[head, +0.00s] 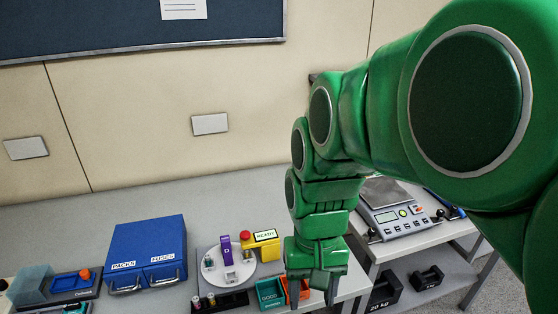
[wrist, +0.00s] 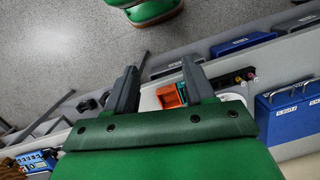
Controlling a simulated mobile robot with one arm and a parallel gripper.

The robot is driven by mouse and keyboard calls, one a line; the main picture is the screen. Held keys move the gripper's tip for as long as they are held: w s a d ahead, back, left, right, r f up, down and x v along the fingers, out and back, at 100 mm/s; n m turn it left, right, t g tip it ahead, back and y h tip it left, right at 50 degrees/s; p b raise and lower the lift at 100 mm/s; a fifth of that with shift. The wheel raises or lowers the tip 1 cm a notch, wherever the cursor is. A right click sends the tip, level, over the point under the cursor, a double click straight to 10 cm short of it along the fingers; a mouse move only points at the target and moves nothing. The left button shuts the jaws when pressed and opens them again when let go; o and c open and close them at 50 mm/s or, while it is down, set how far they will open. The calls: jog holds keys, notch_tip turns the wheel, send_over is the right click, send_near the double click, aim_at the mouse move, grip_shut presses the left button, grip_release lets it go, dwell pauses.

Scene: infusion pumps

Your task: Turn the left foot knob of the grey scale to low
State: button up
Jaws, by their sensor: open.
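The grey scale (head: 398,222) stands on a side table at the right in the head view, with a flat metal pan, a small greenish display and buttons on its front. A dark round knob (head: 371,233) shows at its left front corner; its setting is too small to read. Another dark knob (head: 440,213) is at its right.
A blue cabinet (head: 148,252) marked PACKS and FUSES stands on the long bench. A round white plate (head: 229,270), a yellow READY box (head: 262,244) and a teal bin (head: 269,293) lie near my gripper. Black weights (head: 385,290) sit on the side table's lower shelf.

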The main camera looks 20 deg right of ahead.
jog(key=w+d+m+y, duration=0.1)
jog(key=w+d+m, duration=0.35)
jog(key=w, duration=0.65)
jog(key=m+t+y, duration=0.2)
jog(key=m+y, duration=0.1)
jog(key=m, duration=0.8)
send_near(373, 230)
jog(key=shift+x, duration=4.3)
jog(key=shift+c, duration=0.5)
grip_shut()
